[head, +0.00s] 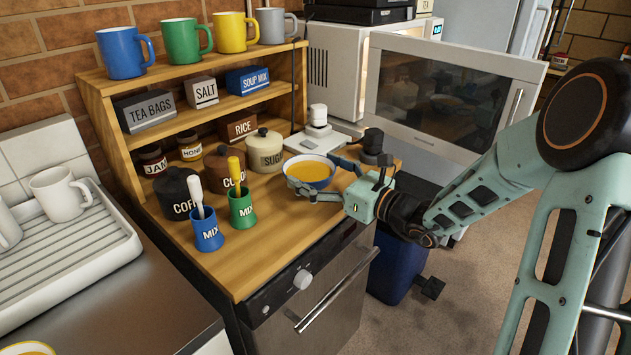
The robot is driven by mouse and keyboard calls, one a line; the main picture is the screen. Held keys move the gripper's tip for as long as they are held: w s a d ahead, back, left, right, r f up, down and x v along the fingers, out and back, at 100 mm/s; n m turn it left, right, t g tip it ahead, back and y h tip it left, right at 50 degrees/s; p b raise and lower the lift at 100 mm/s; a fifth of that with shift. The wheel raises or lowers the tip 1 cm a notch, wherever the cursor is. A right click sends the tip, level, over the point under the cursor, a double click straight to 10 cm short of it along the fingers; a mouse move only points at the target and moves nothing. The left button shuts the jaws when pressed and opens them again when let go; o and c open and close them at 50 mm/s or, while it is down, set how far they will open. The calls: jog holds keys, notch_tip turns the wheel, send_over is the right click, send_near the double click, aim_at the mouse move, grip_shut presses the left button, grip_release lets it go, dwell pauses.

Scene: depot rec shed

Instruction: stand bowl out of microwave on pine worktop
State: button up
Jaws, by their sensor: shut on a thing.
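The bowl (309,185) is blue and white outside and holds orange-yellow soup. It is upright at the right part of the pine worktop (262,238), in front of the sugar jar. I cannot tell whether its base touches the wood or is just above it. My gripper (328,179) reaches in from the right and is shut on the bowl's right side. The microwave (331,62) stands behind to the right, with its door (448,90) swung wide open. Its inside is mostly hidden.
Blue (206,231) and green (241,206) stirrer pots stand left of the bowl. A coffee jar (178,193), cookie jar (224,168) and sugar jar (265,151) stand behind. A small scale-like device (317,138) is behind the bowl. The worktop's front is clear.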

jog(key=shift+d+f, duration=0.1)
jog(key=shift+f, duration=0.9)
jog(key=shift+f, duration=0.2)
jog(key=o, duration=1.8)
jog(key=shift+r, duration=0.2)
jog(key=p+v, duration=0.1)
jog(key=v, duration=1.1)
jog(key=shift+s+f, duration=0.1)
